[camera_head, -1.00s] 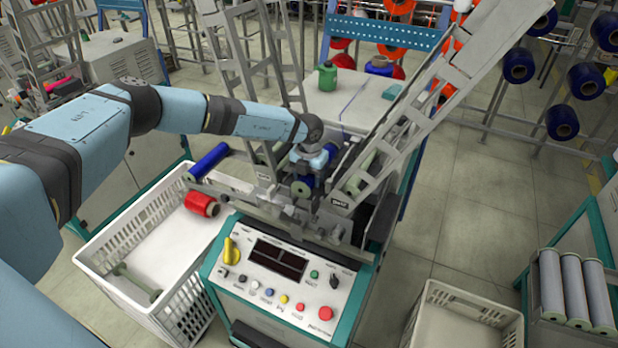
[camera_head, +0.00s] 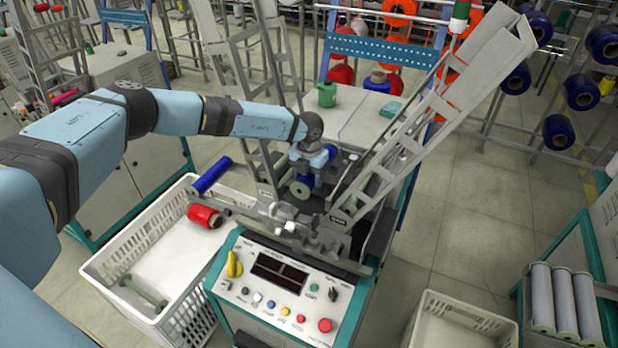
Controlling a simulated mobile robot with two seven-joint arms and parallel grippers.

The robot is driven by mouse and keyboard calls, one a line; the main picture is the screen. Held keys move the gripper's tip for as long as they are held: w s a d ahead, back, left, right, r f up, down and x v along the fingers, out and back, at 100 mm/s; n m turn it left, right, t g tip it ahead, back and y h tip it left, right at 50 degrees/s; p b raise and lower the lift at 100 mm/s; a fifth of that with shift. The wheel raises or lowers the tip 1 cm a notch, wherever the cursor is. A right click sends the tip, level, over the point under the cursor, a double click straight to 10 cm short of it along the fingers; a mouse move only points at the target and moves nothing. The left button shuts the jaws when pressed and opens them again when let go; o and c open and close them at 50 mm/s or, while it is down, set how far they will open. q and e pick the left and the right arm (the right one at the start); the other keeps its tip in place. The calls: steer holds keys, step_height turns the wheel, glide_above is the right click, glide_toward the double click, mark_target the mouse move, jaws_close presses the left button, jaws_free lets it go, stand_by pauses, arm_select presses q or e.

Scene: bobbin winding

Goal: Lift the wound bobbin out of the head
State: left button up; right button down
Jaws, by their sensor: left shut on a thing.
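My left gripper (camera_head: 314,168) comes down over the winding head (camera_head: 322,232) of the machine and is shut on the wound bobbin. The wound bobbin (camera_head: 303,189) shows a green end flange and blue thread, partly hidden by the gripper. It is held a little above the head's front parts; whether it is fully clear of them is hard to tell. My right gripper is not in view.
Slanted grey metal chutes (camera_head: 420,135) rise close beside the head. The control panel (camera_head: 278,280) is in front. A white crate (camera_head: 108,252) at left holds a red bobbin (camera_head: 204,216), with a blue bobbin (camera_head: 212,175) nearby. Another white crate (camera_head: 462,305) stands at front right.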

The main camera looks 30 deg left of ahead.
arm_select(q)
steer(key=shift+r+p, duration=1.4)
steer(key=shift+r, duration=0.9)
steer(key=shift+r+p, duration=0.7)
steer(key=shift+r, duration=0.3)
steer(key=shift+s+r+p, duration=0.1)
steer(key=shift+s+p, duration=0.3)
steer(key=shift+p, duration=0.05)
steer(key=s+d+p, duration=0.1)
steer(key=s+p, duration=0.3)
steer(key=s, duration=2.7)
steer(key=shift+d+p, duration=0.3)
steer(key=shift+d, duration=0.1)
